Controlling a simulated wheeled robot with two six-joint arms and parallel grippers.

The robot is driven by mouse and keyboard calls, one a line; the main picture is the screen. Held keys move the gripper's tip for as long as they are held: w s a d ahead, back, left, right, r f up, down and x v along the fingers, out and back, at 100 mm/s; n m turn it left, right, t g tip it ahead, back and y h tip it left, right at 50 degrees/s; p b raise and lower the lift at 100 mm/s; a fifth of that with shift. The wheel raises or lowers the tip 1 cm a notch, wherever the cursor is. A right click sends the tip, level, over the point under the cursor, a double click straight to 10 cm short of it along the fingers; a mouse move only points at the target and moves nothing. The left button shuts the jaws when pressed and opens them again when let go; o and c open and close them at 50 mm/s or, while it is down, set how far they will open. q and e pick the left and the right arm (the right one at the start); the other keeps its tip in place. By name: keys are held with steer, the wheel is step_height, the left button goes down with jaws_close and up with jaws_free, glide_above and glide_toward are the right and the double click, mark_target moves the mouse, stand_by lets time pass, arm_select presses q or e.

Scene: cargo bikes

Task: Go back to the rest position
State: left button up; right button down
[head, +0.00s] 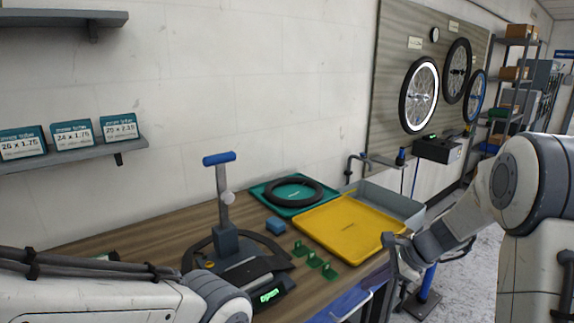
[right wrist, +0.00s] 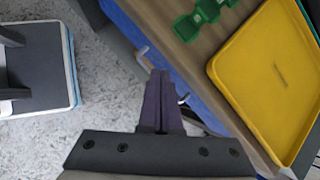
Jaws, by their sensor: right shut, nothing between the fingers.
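My right gripper (head: 391,241) is at the front right edge of the workbench (head: 170,228), close to the corner of the yellow tray (head: 345,228). In the right wrist view its two dark fingers (right wrist: 160,74) are together with nothing between them. They point past the bench's blue front edge, with the yellow tray (right wrist: 268,75) to their right. My left arm comes in low at the left of the head view. Its gripper is out of view.
A stand with a blue handle (head: 219,158) and green clips (head: 315,259) are on the bench. A green tray (head: 293,205) holds a black tire (head: 293,191). A grey bin (head: 385,198) is behind the yellow tray. Floor (right wrist: 100,125) shows left of the bench in the wrist view.

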steer(key=s+a+r+n+g+p, duration=0.25)
steer(key=s+a+r+n, duration=0.25)
steer(key=s+a+n, duration=0.45)
steer(key=s+a+r+n+h+p, duration=0.1)
steer(key=s+a+r+n+h, duration=0.1)
steer(key=s+n, duration=0.6)
steer(key=s+a+r+n+h+p, duration=0.2)
steer(key=s+a+r+n+h, duration=0.1)
steer(key=s+n, duration=0.6)
steer(key=shift+s+a+r+g+p, duration=0.25)
steer(key=shift+s+a+g, duration=0.2)
steer(key=shift+s+a, duration=0.5)
steer(key=shift+s+d+n, duration=0.15)
steer(key=shift+d+n, duration=0.05)
steer(key=shift+n, duration=0.05)
